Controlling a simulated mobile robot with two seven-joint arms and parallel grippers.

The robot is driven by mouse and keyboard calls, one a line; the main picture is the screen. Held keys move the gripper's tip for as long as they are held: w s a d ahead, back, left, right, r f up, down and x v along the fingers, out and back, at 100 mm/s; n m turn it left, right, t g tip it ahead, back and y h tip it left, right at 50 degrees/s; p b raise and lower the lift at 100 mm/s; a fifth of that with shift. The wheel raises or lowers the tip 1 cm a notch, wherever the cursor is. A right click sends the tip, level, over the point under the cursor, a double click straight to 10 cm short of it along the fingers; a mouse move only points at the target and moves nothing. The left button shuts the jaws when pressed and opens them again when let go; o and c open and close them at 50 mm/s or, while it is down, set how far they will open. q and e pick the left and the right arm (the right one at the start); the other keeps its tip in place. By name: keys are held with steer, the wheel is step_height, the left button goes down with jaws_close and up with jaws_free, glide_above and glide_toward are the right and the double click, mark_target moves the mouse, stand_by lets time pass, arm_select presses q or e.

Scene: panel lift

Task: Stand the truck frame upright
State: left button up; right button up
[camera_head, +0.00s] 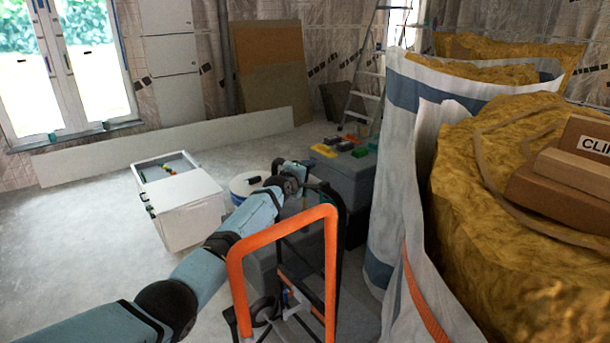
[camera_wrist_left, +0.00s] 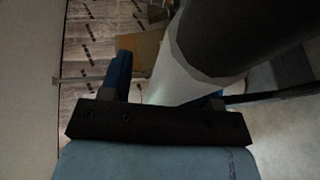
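The truck frame (camera_head: 234,275) is an orange tubular hoop with black bars inside it, in the lower middle of the head view. It looks tilted, and its lower end runs out of the picture. My left arm reaches in from the left, behind the hoop's top bar, and my left gripper (camera_head: 319,188) is close to the frame's upper right. In the left wrist view one blue finger shows plainly and the other is mostly hidden by a thick dark and pale cylinder. I cannot tell whether the fingers touch or hold anything. My right gripper is out of view.
Large white bags (camera_head: 397,165) of yellow insulation crowd the right side, close to the frame. Grey boxes (camera_head: 345,166) with tools on top stand behind it. Bare floor (camera_head: 70,245) lies at the left.

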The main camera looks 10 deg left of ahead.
arm_select(q)
steer(key=shift+d+r, duration=0.1)
steer(key=shift+d, duration=0.1)
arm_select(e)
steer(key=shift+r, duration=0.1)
arm_select(q)
steer(key=shift+s+p, duration=0.45)
steer(key=shift+p, duration=0.2)
steer(key=p+v, duration=0.4)
steer(key=v, duration=0.9)
steer(key=shift+a, duration=0.25)
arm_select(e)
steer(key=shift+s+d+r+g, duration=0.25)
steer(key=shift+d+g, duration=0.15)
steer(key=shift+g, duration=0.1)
arm_select(q)
steer(key=shift+w, duration=0.1)
